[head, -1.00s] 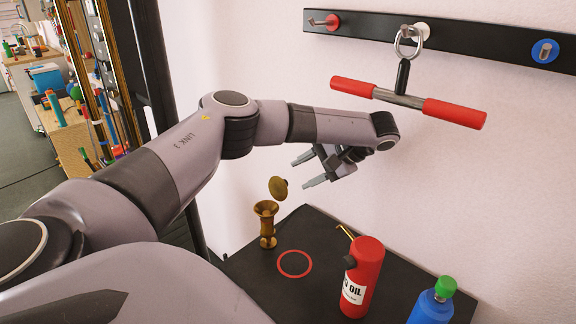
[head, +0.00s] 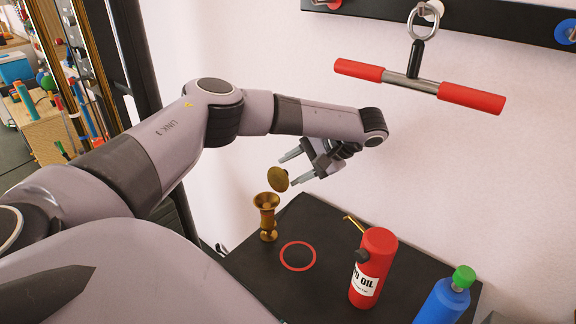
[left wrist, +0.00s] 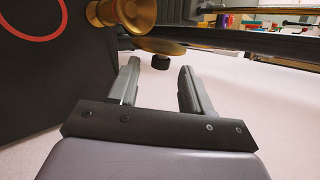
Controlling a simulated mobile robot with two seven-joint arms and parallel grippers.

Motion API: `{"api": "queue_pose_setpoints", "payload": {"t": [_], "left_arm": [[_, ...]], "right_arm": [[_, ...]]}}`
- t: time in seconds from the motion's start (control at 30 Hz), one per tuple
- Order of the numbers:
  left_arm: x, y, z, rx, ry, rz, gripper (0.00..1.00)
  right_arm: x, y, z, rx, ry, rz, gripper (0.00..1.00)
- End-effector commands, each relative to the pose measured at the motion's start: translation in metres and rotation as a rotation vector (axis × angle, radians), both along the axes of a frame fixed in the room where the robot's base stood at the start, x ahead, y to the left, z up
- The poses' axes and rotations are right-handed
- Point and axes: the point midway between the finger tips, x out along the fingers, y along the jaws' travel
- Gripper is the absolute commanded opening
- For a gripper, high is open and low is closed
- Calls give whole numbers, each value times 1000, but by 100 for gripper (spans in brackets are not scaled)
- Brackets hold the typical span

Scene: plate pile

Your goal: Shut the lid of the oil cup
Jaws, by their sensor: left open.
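The brass oil cup (head: 267,218) stands upright at the table's back left edge. Its round brass lid (head: 278,180) is open, tilted up above the cup's right side. My left gripper (head: 288,170) is open and empty, with its fingertips right beside the lid in the head view. In the left wrist view the oil cup (left wrist: 130,12) is partly cut off at the top, and the lid (left wrist: 160,46) lies just beyond the two spread fingers. I cannot tell whether a finger touches the lid. My right gripper is not in view.
A red oil can (head: 373,262) and a blue bottle with a green cap (head: 443,300) stand on the dark table (head: 325,230). A red ring (head: 298,256) marks a bare spot. A red-handled bar (head: 420,86) hangs from the wall rack.

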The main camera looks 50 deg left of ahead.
Motion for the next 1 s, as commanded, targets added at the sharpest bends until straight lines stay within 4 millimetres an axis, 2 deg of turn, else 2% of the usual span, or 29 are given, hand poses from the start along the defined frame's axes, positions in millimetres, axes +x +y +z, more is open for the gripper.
{"api": "queue_pose_setpoints", "payload": {"t": [0.6, 0.63, 0.77, 1.0], "left_arm": [[-2, -5, -5, 0, 1, 1, 49], [-2, -5, -5, 0, 0, 1, 42], [-2, -5, -5, 0, 0, 1, 0], [-3, -5, -5, -1, -6, 0, 0]], "right_arm": [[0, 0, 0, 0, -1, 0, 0], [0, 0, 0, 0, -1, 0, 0], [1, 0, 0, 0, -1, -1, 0], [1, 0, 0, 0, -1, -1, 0]]}}
